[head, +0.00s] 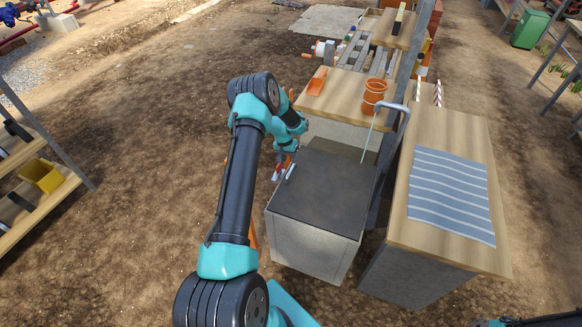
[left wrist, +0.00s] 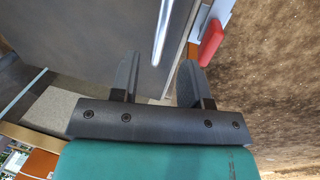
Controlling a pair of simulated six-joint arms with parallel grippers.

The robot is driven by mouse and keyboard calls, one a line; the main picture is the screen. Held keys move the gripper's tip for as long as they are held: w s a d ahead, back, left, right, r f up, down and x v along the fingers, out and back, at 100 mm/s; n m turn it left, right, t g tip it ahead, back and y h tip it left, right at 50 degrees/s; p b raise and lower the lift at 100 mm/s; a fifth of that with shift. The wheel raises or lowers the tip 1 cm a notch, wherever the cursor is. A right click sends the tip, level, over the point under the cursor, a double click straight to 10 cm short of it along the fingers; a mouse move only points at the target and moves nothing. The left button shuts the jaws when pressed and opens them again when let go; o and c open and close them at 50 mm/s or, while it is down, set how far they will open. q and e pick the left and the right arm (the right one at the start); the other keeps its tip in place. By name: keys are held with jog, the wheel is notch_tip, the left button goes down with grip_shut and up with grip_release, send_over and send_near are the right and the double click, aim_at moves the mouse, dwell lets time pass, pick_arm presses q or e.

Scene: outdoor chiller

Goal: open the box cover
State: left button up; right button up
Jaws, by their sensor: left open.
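The box (head: 308,245) is a light grey cabinet with a flat dark cover (head: 330,195), which lies closed on top. A short silver handle (head: 290,173) is at the cover's left edge; in the left wrist view it is a bright bar (left wrist: 163,32). My right gripper is out of view.
A red grip piece (left wrist: 211,44) sits just right of the fingers. A wooden counter (head: 440,135) with a striped mat (head: 450,195) stands right of the box. An orange bucket (head: 374,96) and a bent grey pipe (head: 393,107) are behind it. Bare ground is left.

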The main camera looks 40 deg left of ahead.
pick_arm(q)
jog(key=shift+w+d+f, duration=0.1)
jog(key=shift+d+f, duration=0.05)
jog(key=shift+f, duration=0.75)
jog(key=shift+w+d+f, duration=0.1)
jog(key=shift+d+f, duration=0.1)
jog(key=shift+f, duration=0.65)
jog(key=shift+d+f, duration=0.15)
jog(key=shift+f, duration=0.75)
jog(key=shift+c, duration=0.2)
grip_shut()
